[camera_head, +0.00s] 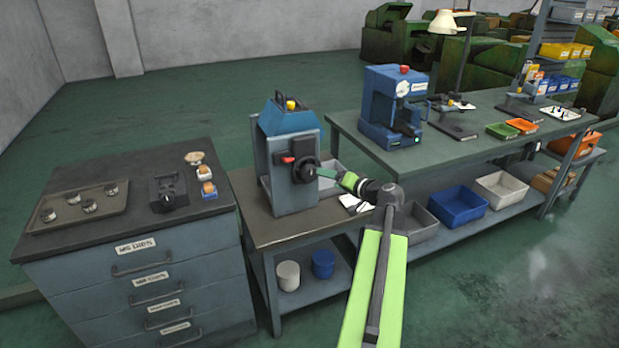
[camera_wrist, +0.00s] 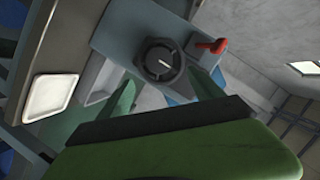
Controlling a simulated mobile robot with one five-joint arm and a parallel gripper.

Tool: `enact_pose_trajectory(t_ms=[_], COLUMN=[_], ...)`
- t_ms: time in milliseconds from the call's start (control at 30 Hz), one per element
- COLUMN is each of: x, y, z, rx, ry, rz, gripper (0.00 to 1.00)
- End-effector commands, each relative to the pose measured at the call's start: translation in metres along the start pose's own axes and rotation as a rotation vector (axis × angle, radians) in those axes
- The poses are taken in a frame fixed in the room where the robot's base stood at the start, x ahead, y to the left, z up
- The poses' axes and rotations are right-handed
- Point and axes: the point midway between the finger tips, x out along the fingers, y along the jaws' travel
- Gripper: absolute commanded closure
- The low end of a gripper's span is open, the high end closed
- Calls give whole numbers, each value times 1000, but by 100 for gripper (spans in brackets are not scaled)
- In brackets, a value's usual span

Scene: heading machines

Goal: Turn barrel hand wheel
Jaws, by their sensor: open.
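A blue and grey machine (camera_head: 289,135) stands on the small middle bench. Its dark round hand wheel (camera_head: 305,170) is on the front face, beside a red lever (camera_head: 288,159). The hand wheel shows clearly in the wrist view (camera_wrist: 160,60), with a pale mark on its hub and the red lever (camera_wrist: 212,46) at its right. My gripper (camera_head: 322,172) is just right of the wheel in the head view. In the wrist view its two green fingers (camera_wrist: 160,92) are apart, one on each side below the wheel. I cannot tell whether either finger touches the wheel.
A drawer cabinet (camera_head: 140,290) with a tray of parts (camera_head: 85,207) stands left. A long workbench (camera_head: 455,150) with a blue press (camera_head: 393,105) stands right, with bins on its lower shelf. Open floor lies in front.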

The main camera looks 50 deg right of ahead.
Motion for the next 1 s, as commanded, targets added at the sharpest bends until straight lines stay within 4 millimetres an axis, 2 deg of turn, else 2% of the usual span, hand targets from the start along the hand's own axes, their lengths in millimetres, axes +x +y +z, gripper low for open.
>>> enact_pose_trajectory(t_ms=[33, 200, 433, 600, 867, 1000], x=[17, 60, 104, 117, 117, 117], y=[3, 3, 2, 0, -1, -1], z=[1, 1, 1, 1, 1, 1], rx=[-1, -1, 0, 0, 0, 0], ry=[-2, -3, -3, -2, -2, -2], rz=[-2, -2, -1, -1, -1, -1], gripper=[24, 24, 24, 24, 24, 42])
